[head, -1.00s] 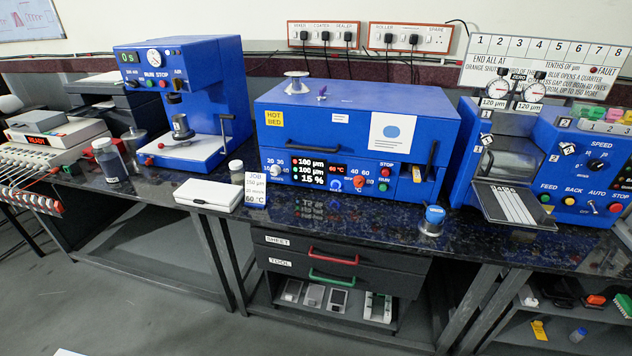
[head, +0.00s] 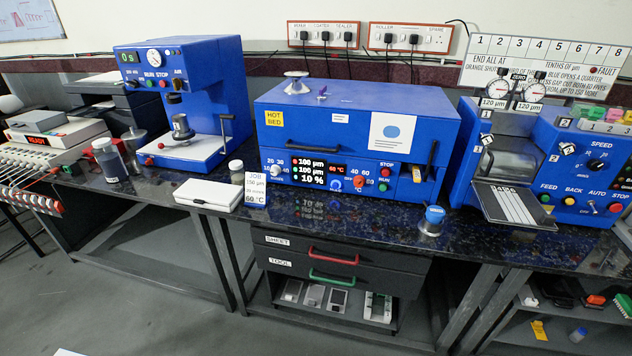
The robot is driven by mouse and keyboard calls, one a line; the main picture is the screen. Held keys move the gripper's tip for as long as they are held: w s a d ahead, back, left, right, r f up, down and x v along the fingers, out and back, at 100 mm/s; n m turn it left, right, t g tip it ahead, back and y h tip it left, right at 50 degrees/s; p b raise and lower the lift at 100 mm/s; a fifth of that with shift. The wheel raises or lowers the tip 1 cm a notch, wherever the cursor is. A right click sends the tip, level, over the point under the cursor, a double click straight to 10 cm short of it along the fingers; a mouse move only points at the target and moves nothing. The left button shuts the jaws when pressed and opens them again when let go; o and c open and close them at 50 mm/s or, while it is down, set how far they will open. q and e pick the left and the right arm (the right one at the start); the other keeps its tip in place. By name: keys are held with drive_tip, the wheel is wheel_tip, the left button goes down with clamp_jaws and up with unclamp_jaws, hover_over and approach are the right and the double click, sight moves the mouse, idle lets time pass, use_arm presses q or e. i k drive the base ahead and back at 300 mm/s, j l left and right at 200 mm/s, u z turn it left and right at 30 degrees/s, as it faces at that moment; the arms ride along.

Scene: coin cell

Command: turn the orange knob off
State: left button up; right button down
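A small orange-red knob (head: 359,181) is on the front panel of the blue hot bed machine (head: 290,130), right of the lit display. Numbers 40 and 60 are printed beside it. Its pointer is too small to read. A blue knob (head: 336,184) sits just left of it, and a pale knob (head: 275,170) is at the panel's left end. The display (head: 310,171) reads 100 µm, 100 µm and 10 %, with a red 60 °C readout (head: 337,169) beside it. Neither of my grippers is in view.
Red STOP and green RUN buttons (head: 384,177) are right of the knob. A job card (head: 255,189), white box (head: 208,194) and blue-lidded jar (head: 432,221) stand on the dark counter (head: 330,215). A blue press (head: 190,90) and roller machine (head: 560,160) flank the hot bed.

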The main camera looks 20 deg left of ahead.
sight(358, 180)
drive_tip(key=i+j+z, duration=0.15)
drive_tip(key=j, duration=0.8)
drive_tip(key=j+z, duration=0.2)
drive_tip(key=j, duration=0.75)
drive_tip(key=i, duration=0.05)
